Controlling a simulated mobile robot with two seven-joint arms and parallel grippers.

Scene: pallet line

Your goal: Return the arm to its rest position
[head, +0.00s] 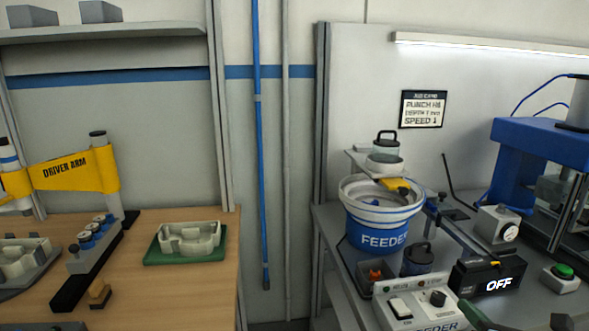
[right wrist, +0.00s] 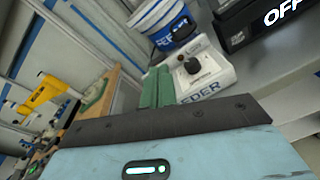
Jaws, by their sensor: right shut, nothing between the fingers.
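My left gripper is in neither view.
A blue and white feeder bucket (head: 385,232) stands behind the control box. A black box reading OFF (head: 487,276), a green button (head: 564,271) and a blue press (head: 530,140) are at right. A wooden bench (head: 190,285) with fixtures is at left, past a gap.

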